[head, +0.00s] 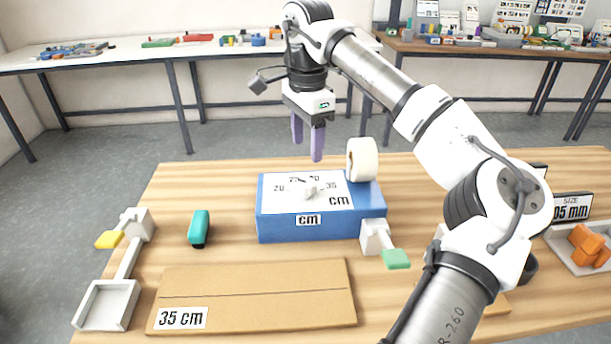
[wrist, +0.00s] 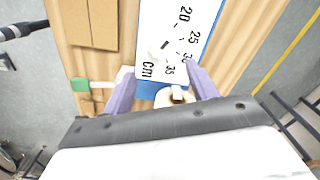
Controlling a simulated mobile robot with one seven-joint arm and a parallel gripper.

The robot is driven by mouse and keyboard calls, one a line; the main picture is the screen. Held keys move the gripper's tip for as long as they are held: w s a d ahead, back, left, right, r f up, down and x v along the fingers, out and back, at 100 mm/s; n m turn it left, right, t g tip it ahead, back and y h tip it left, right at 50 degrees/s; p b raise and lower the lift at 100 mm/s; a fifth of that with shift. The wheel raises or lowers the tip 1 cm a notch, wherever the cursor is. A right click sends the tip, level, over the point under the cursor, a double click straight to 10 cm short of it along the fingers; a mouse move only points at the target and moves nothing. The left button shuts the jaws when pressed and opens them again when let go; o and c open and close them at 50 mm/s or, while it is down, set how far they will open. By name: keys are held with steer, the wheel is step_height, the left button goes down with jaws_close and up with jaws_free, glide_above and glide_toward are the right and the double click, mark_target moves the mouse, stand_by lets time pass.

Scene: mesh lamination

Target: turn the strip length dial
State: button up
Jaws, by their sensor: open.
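The strip length dial (head: 306,189) is a small white knob on the white scale plate of a blue box (head: 307,228). The plate is marked 20, 25, 30, 35 and cm. In the wrist view the dial (wrist: 165,45) shows a dark mark; which number it points to I cannot tell. My gripper (head: 307,150) is open and empty, its purple fingers pointing down above the box, apart from the dial. In the wrist view my gripper (wrist: 161,72) has its fingertips on either side of the plate's lower part, with the dial farther up the picture.
A white tape roll (head: 362,160) stands at the box's back right corner, near my fingers. A green-tipped lever (head: 396,258) is at its right. A cardboard sheet (head: 255,292) labelled 35 cm lies in front. A teal tool (head: 199,227) and yellow-tipped lever (head: 110,239) are left.

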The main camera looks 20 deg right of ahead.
mark_target(306, 182)
step_height(306, 182, down, 9)
steer(key=shift+f+p, duration=0.1)
steer(key=shift+p, duration=0.3)
steer(key=c, duration=1)
